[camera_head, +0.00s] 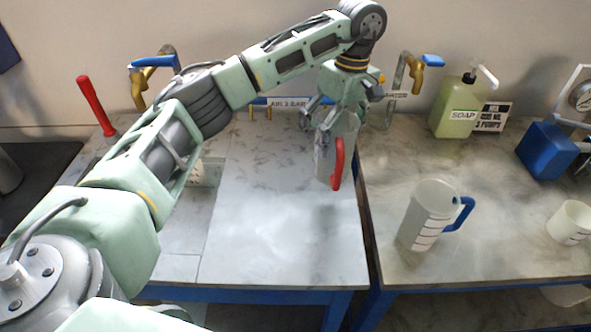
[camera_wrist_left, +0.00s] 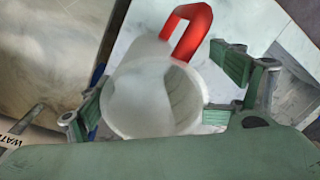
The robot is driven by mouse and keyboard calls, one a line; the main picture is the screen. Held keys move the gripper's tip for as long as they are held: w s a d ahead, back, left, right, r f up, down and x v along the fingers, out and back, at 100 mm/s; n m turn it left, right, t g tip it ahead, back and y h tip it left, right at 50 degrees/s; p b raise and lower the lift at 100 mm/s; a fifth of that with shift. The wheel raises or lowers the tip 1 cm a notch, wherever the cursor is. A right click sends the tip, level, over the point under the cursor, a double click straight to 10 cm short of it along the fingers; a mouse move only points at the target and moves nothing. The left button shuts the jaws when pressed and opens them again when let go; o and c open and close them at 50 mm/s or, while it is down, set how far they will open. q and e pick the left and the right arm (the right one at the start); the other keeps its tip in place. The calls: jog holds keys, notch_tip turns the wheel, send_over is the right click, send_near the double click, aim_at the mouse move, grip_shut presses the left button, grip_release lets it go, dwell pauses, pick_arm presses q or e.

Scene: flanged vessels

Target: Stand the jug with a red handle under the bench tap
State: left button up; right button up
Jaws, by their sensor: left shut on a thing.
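The jug with a red handle (camera_head: 324,160) is pale and hangs upright or nearly so in my left gripper (camera_head: 338,112), above the left bench near its right edge. Its red handle (camera_head: 338,165) faces the front. In the left wrist view I look into its round open mouth (camera_wrist_left: 150,100), with the fingers on either side of it. A brass tap with a blue lever (camera_head: 416,70) is on the wall side at the right bench, right of the gripper. Another such tap (camera_head: 150,72) is at the back left, partly behind my arm. My right gripper is out of view.
A jug with a blue handle (camera_head: 430,215) and a white cup (camera_head: 569,223) stand on the right bench (camera_head: 500,255). A soap bottle (camera_head: 458,108) and a blue device (camera_head: 546,150) stand behind. A red lever (camera_head: 95,105) rises at left. The left bench's front middle (camera_head: 280,240) is clear.

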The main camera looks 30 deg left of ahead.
pick_arm(q)
jog(key=s+a+f+p, duration=0.3)
jog(key=a+f+p, duration=0.1)
jog(key=a+f, duration=0.3)
jog(key=shift+s+a+f, duration=0.15)
jog(key=shift+a+f, duration=0.25)
jog(key=shift+f, duration=0.55)
jog(key=shift+f, duration=0.15)
jog(key=o, duration=1.6)
jog(key=shift+o, duration=1.1)
